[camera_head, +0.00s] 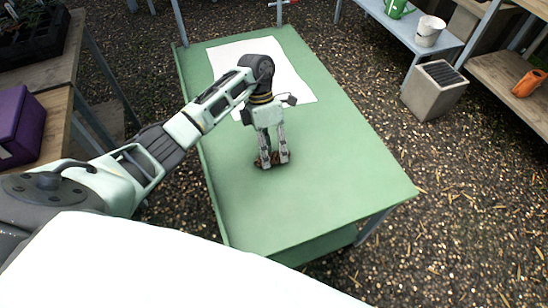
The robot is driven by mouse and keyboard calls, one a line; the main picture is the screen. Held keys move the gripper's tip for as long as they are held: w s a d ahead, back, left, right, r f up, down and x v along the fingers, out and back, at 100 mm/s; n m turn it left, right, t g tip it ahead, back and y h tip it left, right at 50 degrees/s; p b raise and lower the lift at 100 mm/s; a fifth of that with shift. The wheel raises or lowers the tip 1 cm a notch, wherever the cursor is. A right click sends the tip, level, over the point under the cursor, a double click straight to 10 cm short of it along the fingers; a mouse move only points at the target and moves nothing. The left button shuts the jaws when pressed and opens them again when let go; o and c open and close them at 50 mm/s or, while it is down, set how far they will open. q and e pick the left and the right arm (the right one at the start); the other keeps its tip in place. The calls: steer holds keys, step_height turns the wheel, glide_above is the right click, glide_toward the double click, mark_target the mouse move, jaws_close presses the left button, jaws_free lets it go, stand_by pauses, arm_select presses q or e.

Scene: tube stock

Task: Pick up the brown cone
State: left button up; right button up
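A small brown cone (274,160), mostly hidden by the fingers, is on the green table (340,190). My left gripper (273,161) points down over the table, with its fingertips at the cone near the tabletop. The two fingers are a little apart, and brown shows between them and beside the left fingertip. I cannot tell whether the fingers press on the cone or only stand around it. The cone seems to be at table height. My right gripper is not in view.
A white sheet (225,58) lies on the far part of the table. The rest of the tabletop is clear. A purple box (18,125) is on a wooden bench at left.

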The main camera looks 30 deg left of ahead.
arm_select(q)
steer(key=shift+c, duration=0.4)
steer(key=c, duration=0.7)
steer(key=shift+r, duration=0.1)
